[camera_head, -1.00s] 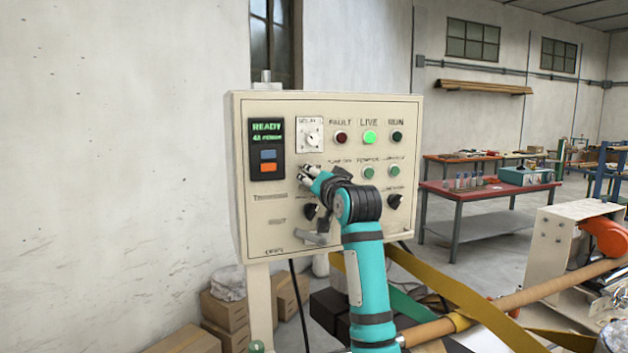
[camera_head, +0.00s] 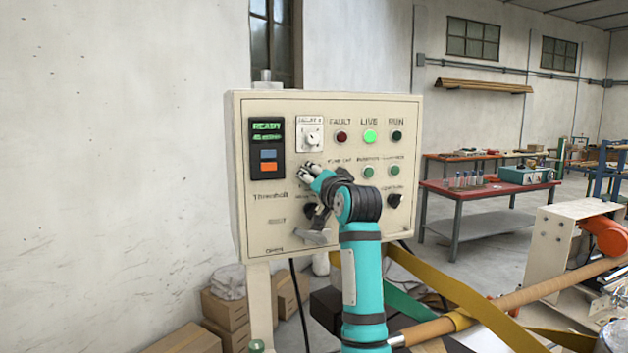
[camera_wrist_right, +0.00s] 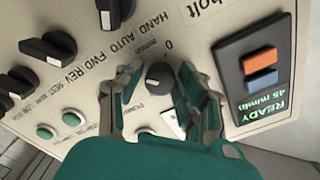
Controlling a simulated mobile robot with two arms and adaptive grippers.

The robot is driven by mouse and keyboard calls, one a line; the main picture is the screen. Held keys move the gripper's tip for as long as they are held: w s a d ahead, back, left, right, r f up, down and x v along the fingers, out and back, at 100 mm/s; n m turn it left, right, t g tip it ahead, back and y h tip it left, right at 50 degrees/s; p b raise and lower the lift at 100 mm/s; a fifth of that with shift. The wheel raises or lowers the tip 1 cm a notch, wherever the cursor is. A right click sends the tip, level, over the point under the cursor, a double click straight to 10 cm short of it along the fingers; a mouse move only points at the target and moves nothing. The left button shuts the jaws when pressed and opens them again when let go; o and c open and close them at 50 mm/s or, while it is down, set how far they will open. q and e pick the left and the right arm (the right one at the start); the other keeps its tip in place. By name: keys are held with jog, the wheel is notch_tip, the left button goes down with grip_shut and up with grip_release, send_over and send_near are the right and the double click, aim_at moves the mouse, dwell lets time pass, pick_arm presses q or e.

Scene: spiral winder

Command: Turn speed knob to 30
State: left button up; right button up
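The cream control panel (camera_head: 262,215) carries a display (camera_head: 266,133) reading READY, with a smaller line that looks like 45 m/min in the right wrist view (camera_wrist_right: 264,102). A round black knob (camera_wrist_right: 158,75) with a 0 mark near it sits between the fingers of my right gripper (camera_wrist_right: 161,72). The fingers are apart, one on each side of the knob, with what look like narrow gaps. I cannot tell whether they touch it. In the head view my right gripper (camera_head: 308,172) is at the panel's middle and hides this knob. My left gripper is out of view.
Black selector knobs (camera_wrist_right: 47,48) and green buttons (camera_wrist_right: 72,117) lie close beside the right gripper. A white dial plate (camera_head: 309,134) and a lit green lamp (camera_head: 370,136) are above it. A yellow band (camera_head: 470,303) and a brown tube (camera_head: 540,291) lie to the lower right.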

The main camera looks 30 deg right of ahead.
jog(key=shift+o, duration=1.1)
jog(key=shift+s, duration=0.15)
jog(key=v, duration=1.1)
jog(key=shift+s, duration=0.35)
jog(key=shift+a+f, duration=0.1)
